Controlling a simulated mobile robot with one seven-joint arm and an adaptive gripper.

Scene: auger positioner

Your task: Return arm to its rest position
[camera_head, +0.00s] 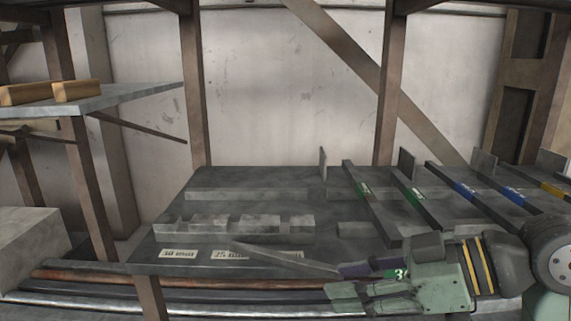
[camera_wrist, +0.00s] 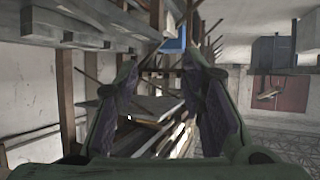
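My gripper (camera_head: 337,280) is at the lower right of the head view, in front of the bench's near edge, with its green fingers pointing left. In the wrist view, the two fingers with purple pads (camera_wrist: 158,72) stand apart with a clear gap. I see nothing held between them. My arm comes in from the right edge of the head view. No auger can be made out for certain.
The grey bench (camera_head: 300,210) has divider bars with green, blue and yellow labels on its right. Size labels (camera_head: 178,254) mark its front left. Long metal bars (camera_head: 200,295) lie below. A shelf (camera_head: 120,98) with wooden blocks stands left.

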